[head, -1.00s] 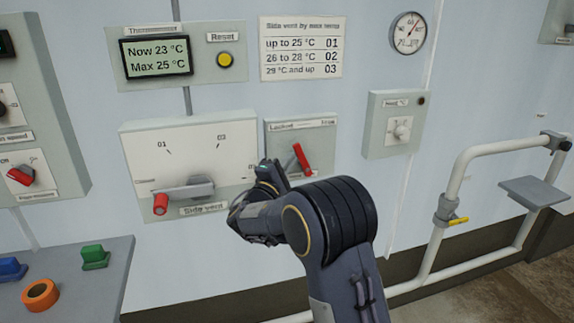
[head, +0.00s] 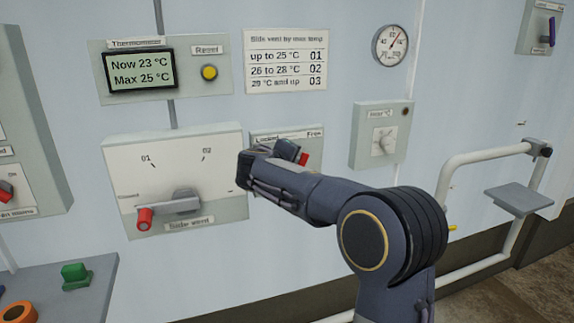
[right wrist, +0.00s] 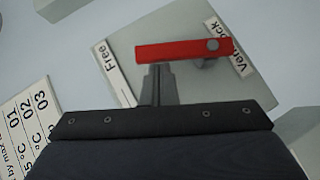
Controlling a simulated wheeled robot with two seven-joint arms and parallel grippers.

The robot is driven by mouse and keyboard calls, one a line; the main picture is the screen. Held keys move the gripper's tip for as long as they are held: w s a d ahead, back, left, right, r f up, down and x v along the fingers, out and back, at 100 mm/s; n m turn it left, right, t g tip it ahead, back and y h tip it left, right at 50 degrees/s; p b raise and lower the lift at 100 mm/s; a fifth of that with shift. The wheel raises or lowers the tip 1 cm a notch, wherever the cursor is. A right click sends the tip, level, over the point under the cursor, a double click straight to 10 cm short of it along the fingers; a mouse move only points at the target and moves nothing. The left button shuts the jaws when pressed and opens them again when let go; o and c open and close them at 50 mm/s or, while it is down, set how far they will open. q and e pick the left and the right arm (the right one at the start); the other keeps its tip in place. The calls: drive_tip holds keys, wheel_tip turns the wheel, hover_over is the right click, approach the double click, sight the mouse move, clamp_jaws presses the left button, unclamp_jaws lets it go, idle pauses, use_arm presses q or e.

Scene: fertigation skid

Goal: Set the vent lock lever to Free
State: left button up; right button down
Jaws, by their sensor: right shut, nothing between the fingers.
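The red vent lock lever (head: 303,160) shows only in part there. In the right wrist view the lever (right wrist: 180,48) shows whole, its free end leaning towards the side of the "Free" label (right wrist: 110,55). My right gripper (head: 290,152) is shut and empty. Its fingertips (right wrist: 157,72) are beside the lever near its free end, on the "Locked" side, close against it; contact is not certain. My left gripper is not in view.
The side vent panel (head: 225,140) with its red-tipped lever (head: 145,217) is left of my right gripper. A heater panel (head: 362,150) with a knob is to the right. A white pipe rail (head: 445,175) stands at right. A bench (head: 55,290) holds coloured pieces.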

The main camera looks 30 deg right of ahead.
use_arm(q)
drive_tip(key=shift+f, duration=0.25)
use_arm(e)
drive_tip(key=shift+s+d, duration=0.15)
drive_tip(key=shift+d, duration=0.3)
